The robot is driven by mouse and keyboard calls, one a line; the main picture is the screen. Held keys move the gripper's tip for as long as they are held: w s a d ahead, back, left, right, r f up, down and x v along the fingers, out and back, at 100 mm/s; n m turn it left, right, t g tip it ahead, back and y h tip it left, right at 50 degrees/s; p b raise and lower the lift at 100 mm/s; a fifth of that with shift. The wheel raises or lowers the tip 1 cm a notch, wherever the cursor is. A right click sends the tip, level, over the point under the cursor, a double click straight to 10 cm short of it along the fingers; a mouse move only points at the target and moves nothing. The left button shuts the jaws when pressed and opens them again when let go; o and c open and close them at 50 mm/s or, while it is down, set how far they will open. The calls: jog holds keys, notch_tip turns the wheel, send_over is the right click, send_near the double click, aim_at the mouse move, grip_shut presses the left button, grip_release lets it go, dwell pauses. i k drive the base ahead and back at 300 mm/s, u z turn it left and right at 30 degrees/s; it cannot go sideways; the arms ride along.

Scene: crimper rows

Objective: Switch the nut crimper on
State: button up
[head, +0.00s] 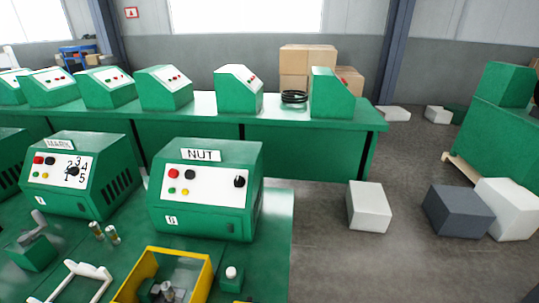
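The nut crimper is a green box (212,222) with a sloped front and a white "NUT" sign (201,155) on top. It stands on the green bench near the middle of the head view. Its pale panel carries a red button (172,173), a black button (190,174), small green and yellow round parts, and a black knob (239,182) at the right. A small white switch or plate (171,220) is low on its front left; its position is too small to read. My gripper is not in view.
Left of it stands the "MARK" machine (98,195) with a numbered dial. In front are a yellow-rimmed bin (208,268), a white forked part (72,275) and small metal cylinders. A row of similar machines fills the back bench (300,135). Blocks (368,207) lie on the floor at right.

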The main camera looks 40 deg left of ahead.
aim_at(239, 182)
jog(key=i, duration=1.15)
jog(key=u, duration=4.15)
